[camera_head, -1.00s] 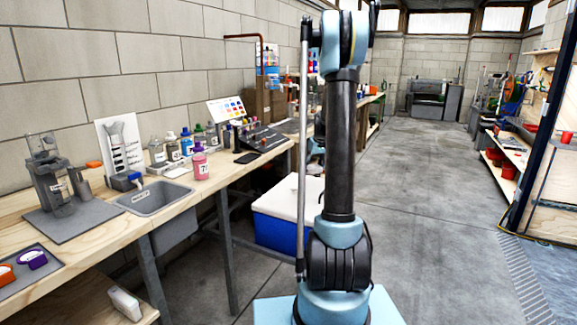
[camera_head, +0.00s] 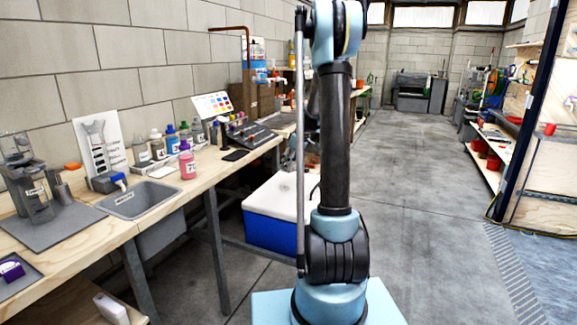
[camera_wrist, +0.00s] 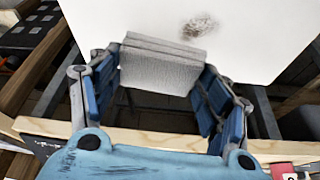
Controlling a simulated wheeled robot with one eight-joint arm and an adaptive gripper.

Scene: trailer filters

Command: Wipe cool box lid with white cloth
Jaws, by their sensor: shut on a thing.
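The cool box (camera_head: 272,233) is blue with a white lid (camera_head: 280,190). It stands on the floor beside the bench, partly behind my arm in the head view. In the wrist view the white lid (camera_wrist: 255,35) fills the top and has a dark smudge (camera_wrist: 200,27) on it. My gripper (camera_wrist: 162,88) is shut on the white cloth (camera_wrist: 160,65), a folded greyish-white pad between its blue fingers. The cloth overlaps the lid's near edge in this view, just below the smudge. I cannot tell whether it touches the lid. The head view does not show my gripper.
A wooden bench (camera_head: 85,252) with a sink (camera_head: 138,200) and bottles runs along the left wall. Its edge (camera_wrist: 200,145) crosses the wrist view below the cloth. Bare concrete floor (camera_head: 410,195) lies to the right, with shelves (camera_head: 490,150) beyond.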

